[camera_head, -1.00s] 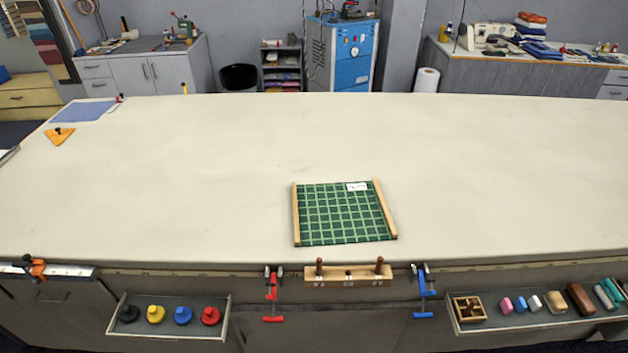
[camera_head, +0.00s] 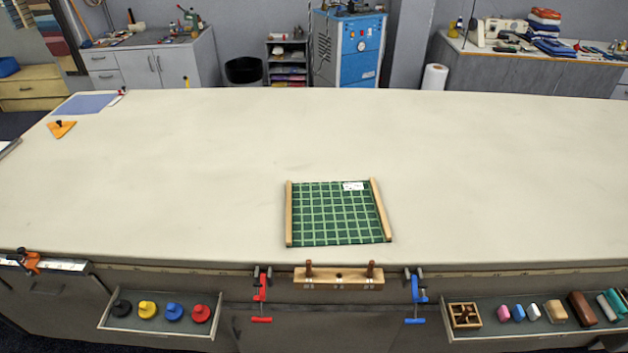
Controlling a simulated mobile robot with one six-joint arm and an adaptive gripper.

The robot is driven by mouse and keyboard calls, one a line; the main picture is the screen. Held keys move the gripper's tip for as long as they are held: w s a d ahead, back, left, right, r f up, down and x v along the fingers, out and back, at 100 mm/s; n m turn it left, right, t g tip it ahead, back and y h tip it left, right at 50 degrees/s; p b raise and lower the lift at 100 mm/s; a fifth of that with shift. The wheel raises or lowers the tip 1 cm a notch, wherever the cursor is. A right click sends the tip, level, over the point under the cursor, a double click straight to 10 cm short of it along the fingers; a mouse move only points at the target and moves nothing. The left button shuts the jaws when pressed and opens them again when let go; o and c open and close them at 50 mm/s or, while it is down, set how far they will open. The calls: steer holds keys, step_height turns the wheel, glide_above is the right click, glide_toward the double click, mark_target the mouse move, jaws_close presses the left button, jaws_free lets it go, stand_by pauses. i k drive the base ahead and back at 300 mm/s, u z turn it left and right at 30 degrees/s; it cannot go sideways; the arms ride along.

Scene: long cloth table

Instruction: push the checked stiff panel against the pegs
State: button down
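The green checked panel (camera_head: 337,214) lies flat on the pale cloth table (camera_head: 180,180), near its front edge. Wooden strips run along its left and right sides, and a white label sits at its upper right. Two brown pegs, a left one (camera_head: 309,269) and a right one (camera_head: 370,270), stand on a wooden block (camera_head: 338,280) at the table's front edge. A strip of bare cloth separates the panel from the pegs. My gripper is not in view.
Red (camera_head: 262,293) and blue (camera_head: 414,298) clamps flank the block. An open tray with coloured knobs (camera_head: 160,312) is at front left, another with small blocks (camera_head: 535,312) at front right. The tabletop around the panel is clear; an orange triangle (camera_head: 62,129) lies far left.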

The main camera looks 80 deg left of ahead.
mark_target(319, 214)
steer(key=z, duration=0.85)
steer(key=k, duration=1.8)
steer(key=u, duration=1.75)
